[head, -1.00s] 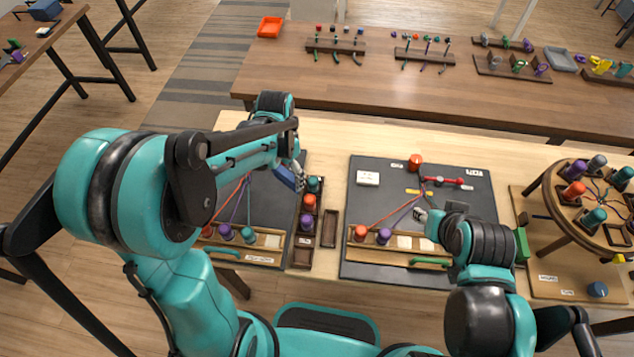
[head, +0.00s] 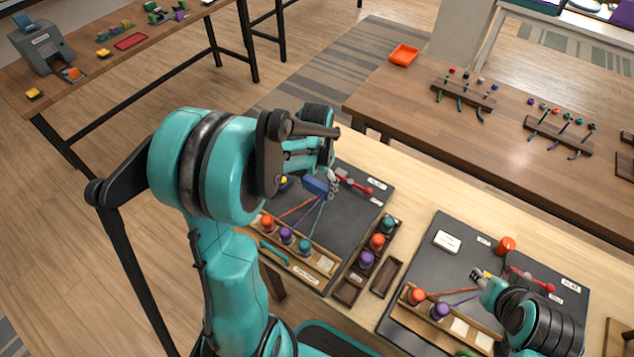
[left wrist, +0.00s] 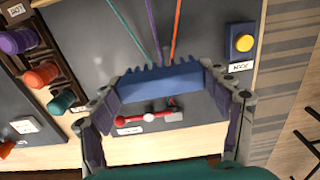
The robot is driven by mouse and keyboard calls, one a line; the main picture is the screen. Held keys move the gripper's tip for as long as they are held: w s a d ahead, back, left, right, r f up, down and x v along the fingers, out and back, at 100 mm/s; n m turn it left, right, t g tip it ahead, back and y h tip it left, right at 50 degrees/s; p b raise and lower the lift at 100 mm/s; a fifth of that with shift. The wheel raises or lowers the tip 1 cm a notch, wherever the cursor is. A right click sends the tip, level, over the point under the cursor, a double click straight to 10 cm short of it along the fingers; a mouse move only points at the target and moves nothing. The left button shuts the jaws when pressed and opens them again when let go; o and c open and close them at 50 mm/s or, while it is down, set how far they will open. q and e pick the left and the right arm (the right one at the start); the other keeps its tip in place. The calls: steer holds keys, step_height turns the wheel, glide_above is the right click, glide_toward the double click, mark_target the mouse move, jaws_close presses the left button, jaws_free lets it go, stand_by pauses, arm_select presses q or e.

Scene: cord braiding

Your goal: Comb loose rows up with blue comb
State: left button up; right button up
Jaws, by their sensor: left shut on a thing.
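The blue comb (head: 316,186) is in my left gripper (head: 330,180), over the upper part of the left dark board (head: 352,212). In the left wrist view the comb (left wrist: 160,82) spans between the two fingers, its teeth towards a green cord (left wrist: 128,28), a purple cord (left wrist: 152,30) and an orange cord (left wrist: 177,28). The cords run up to the teeth; I cannot tell whether they touch. A red clamp (head: 355,184) lies just beyond the comb. My right gripper (head: 478,276) is over the right board, by its cords; its jaws are too small to read.
A wooden rack (head: 300,262) with red, purple and teal bobbins stands at the left board's near edge. A dark bobbin tray (head: 350,290) sits between the boards. A yellow button (left wrist: 244,43) is on the left board.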

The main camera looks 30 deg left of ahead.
mark_target(317, 194)
arm_select(q)
steer(key=shift+f+b, duration=2.05)
steer(key=shift+f, duration=0.9)
steer(key=shift+w, duration=0.25)
steer(key=shift+w+d, duration=0.1)
steer(key=shift+w, duration=1.2)
steer(key=shift+r, duration=0.1)
step_height(317, 194, up, 9)
steer(key=s+p, duration=0.1)
steer(key=p, duration=0.5)
